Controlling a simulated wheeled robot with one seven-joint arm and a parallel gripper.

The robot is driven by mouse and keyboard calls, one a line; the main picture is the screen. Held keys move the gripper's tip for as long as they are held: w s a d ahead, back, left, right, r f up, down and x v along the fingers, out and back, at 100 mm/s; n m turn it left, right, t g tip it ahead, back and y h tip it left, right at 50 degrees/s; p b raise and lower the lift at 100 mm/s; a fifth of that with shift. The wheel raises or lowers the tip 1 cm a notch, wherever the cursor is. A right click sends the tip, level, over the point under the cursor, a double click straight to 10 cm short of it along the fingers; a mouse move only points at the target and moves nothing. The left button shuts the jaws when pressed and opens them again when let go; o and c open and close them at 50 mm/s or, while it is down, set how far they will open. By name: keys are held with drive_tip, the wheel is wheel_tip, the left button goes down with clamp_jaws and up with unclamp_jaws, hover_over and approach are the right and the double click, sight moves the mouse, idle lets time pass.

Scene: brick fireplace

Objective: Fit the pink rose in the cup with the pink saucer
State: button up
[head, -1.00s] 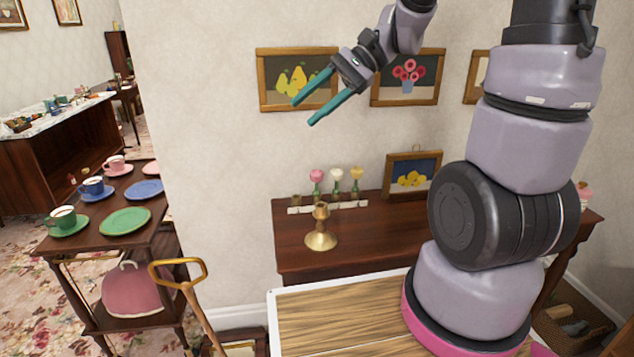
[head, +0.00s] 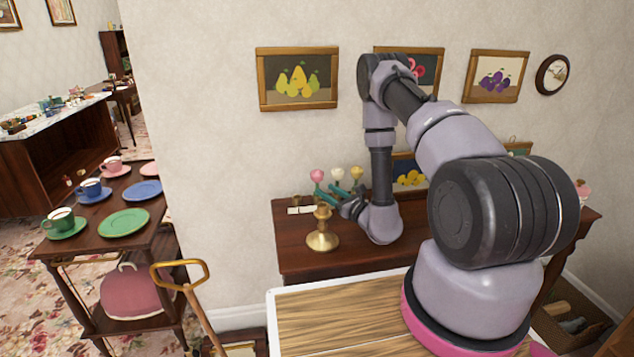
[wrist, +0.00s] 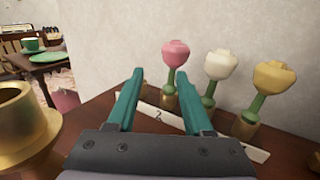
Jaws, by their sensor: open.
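The pink rose (head: 317,176) stands upright at the left of a row of three flowers on the dark wooden side table. In the wrist view the pink rose (wrist: 175,54) has a green stem in a small brown holder, just beyond my fingertips. My gripper (head: 340,195) is open and low over the table; its teal fingers (wrist: 158,85) are apart, with nothing held between them. The cup with the pink saucer (head: 112,163) is on the tea trolley at the far left, its pink saucer (head: 120,171) under it.
A white rose (wrist: 221,65) and a yellow rose (wrist: 272,77) stand right of the pink one. A brass candlestick (head: 322,232) stands close to my gripper. The trolley (head: 150,215) also holds blue and green cups and plates.

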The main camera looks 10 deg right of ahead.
sight(317, 186)
drive_tip(key=f, duration=0.1)
drive_tip(key=d+f+h, duration=0.1)
drive_tip(key=f+m, duration=0.1)
drive_tip(key=shift+s+d+f+h, duration=0.15)
drive_tip(key=shift+s+d+h, duration=0.15)
drive_tip(key=shift+d, duration=0.1)
drive_tip(key=x, duration=0.4)
drive_tip(key=shift+w, duration=0.4)
drive_tip(key=shift+r+x, duration=0.25)
drive_tip(key=shift+x, duration=1.2)
drive_tip(key=shift+r+x, duration=0.2)
drive_tip(key=shift+x, duration=1.25)
clamp_jaws()
